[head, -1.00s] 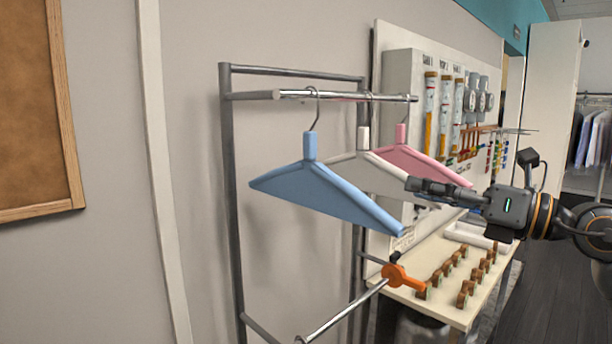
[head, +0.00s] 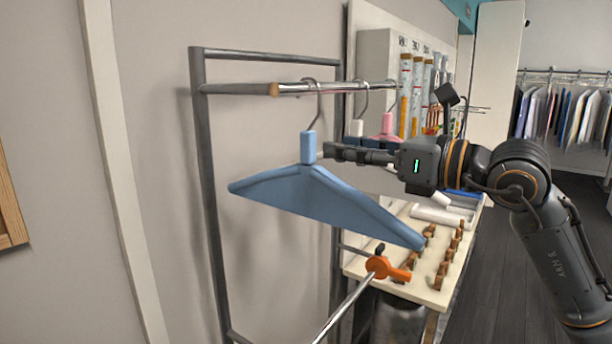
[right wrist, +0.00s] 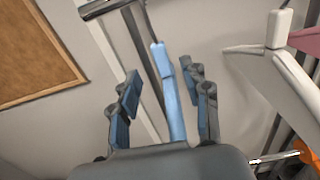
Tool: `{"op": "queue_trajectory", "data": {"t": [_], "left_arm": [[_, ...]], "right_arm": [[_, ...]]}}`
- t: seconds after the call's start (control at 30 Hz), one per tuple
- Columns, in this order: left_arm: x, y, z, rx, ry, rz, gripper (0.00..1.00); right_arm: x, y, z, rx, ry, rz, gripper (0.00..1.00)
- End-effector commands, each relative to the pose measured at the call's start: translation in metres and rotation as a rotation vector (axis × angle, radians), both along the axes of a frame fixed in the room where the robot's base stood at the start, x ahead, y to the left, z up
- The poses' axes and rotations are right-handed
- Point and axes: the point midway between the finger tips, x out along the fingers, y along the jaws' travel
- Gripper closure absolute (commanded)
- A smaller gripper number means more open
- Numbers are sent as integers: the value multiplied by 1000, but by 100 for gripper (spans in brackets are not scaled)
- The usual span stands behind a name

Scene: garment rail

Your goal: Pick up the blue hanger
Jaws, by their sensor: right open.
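The blue hanger (head: 325,198) hangs by its metal hook from the upper rail of the rack in the head view. My right gripper (head: 328,152) comes in from the right with its fingertips close to the hanger's blue neck, a little to its right in the picture. In the right wrist view the hanger (right wrist: 170,92) appears edge-on between the two open fingers (right wrist: 162,95). My left gripper is not in view.
A white hanger (head: 356,128) and a pink hanger (head: 387,125) hang farther along the rail (head: 350,87). Below stands a table (head: 415,290) with several small brown pieces, and an orange clamp (head: 380,267) sits on a lower bar. Clothes (head: 560,115) hang at the far right.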

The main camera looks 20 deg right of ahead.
Motion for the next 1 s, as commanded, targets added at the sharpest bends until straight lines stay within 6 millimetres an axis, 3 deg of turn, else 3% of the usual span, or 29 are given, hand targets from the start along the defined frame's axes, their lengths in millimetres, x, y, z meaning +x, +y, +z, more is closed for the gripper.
{"op": "queue_trajectory", "data": {"t": [0.03,0.2,0.33,0.6,1.0], "left_arm": [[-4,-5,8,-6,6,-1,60],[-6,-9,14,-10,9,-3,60],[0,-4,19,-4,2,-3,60],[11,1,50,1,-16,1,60],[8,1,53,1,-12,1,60]], "right_arm": [[7,7,5,2,0,4,53],[22,17,2,1,0,2,53],[27,22,2,1,1,2,53],[54,42,6,2,2,3,53],[65,50,1,1,-1,1,55]]}}
